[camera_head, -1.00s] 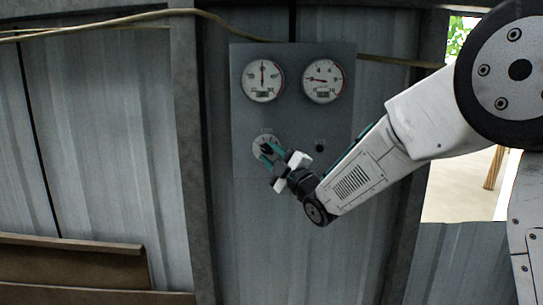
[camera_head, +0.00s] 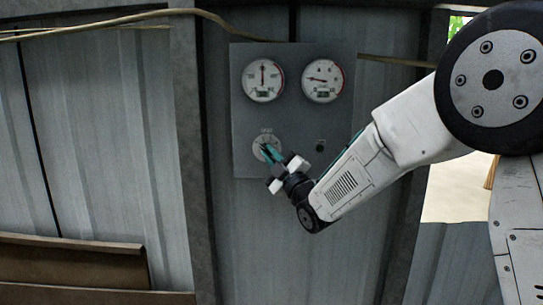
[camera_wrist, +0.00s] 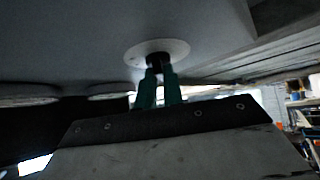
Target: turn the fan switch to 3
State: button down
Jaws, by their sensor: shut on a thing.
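The fan switch is a rotary knob (camera_wrist: 157,60) on a pale round dial plate (camera_head: 258,143), low on the left of a grey panel. In the head view the dial's numbers are too small to read, and my gripper covers part of it. My gripper (camera_head: 268,153) reaches the dial from below right. In the wrist view the two teal fingers of my gripper (camera_wrist: 158,76) are closed on the dark knob, in front of the white disc (camera_wrist: 178,50). The knob's exact pointing direction is hard to tell.
Two round gauges, left (camera_head: 263,80) and right (camera_head: 322,81), sit above the dial on the grey panel (camera_head: 293,115). A small dark knob or hole (camera_head: 320,146) is right of the dial. Brown boards (camera_head: 70,262) stand lower left. A window opening is at the right.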

jog(key=m+t+h, duration=0.1)
jog(key=m+h, duration=0.8)
jog(key=m, duration=0.2)
jog(key=a+m+h, duration=0.1)
jog(key=m+h, duration=0.8)
jog(key=m, duration=0.3)
jog(key=a+m+t+h, duration=0.1)
jog(key=m+h, duration=0.8)
jog(key=m, duration=0.2)
jog(key=shift+a+f+m+t, duration=0.2)
jog(key=shift+m+t, duration=0.1)
jog(key=m+g, duration=0.1)
jog(key=m, duration=0.1)
jog(key=m+g+h, duration=0.1)
jog(key=m+g, duration=0.3)
jog(key=shift+a+r+m+h, duration=0.2)
jog(key=shift+r+m+h, duration=0.1)
jog(key=shift+h, duration=0.1)
jog(key=shift+m, duration=0.3)
jog(key=c, duration=1.5)
grip_release()
jog(key=shift+d, duration=0.1)
